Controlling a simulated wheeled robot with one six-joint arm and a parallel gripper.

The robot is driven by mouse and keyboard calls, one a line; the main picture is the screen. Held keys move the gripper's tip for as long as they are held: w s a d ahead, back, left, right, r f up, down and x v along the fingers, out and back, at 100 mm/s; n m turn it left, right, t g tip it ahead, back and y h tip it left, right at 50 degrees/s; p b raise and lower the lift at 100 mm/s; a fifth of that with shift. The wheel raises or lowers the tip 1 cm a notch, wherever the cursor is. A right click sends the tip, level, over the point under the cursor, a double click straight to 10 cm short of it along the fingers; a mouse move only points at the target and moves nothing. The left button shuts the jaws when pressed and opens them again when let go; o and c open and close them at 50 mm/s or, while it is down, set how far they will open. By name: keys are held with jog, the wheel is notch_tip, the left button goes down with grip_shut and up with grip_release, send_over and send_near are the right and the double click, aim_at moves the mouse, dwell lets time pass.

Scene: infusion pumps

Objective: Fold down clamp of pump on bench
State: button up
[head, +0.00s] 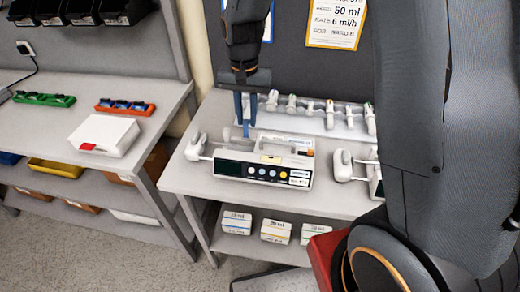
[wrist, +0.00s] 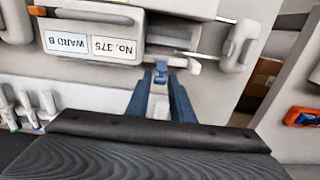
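The pump (head: 262,172) stands on the bench (head: 185,182), with its dark display and coloured buttons facing front. In the wrist view the pump (wrist: 95,45) shows its top with the labels "WARD B" and "NO. 375". My gripper (head: 245,122) points down just behind the pump's left half. In the wrist view my gripper (wrist: 160,82) has its two blue fingers apart. A small pale part with a blue tip (wrist: 161,69) shows between them, beside a light lever-like piece (wrist: 184,64) at the pump; I cannot tell whether this is the clamp or whether the fingers touch it.
A rack of syringes (head: 310,112) stands behind the pump. A white rounded holder (head: 196,147) is left of it, another (head: 342,163) right. My arm hides the bench's right side. A side table (head: 60,140) at left holds a white box (head: 104,134) and coloured trays.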

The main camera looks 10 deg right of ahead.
jog(key=shift+c, duration=0.7)
jog(key=shift+s+a+r+p, duration=0.2)
jog(key=shift+s+p, duration=0.1)
jog(key=shift+s, duration=0.1)
jog(key=shift+s+a+r+p, duration=0.15)
jog(key=shift+s+p, duration=0.1)
jog(key=shift+s, duration=0.15)
jog(key=shift+f, duration=0.15)
jog(key=shift+s, duration=0.1)
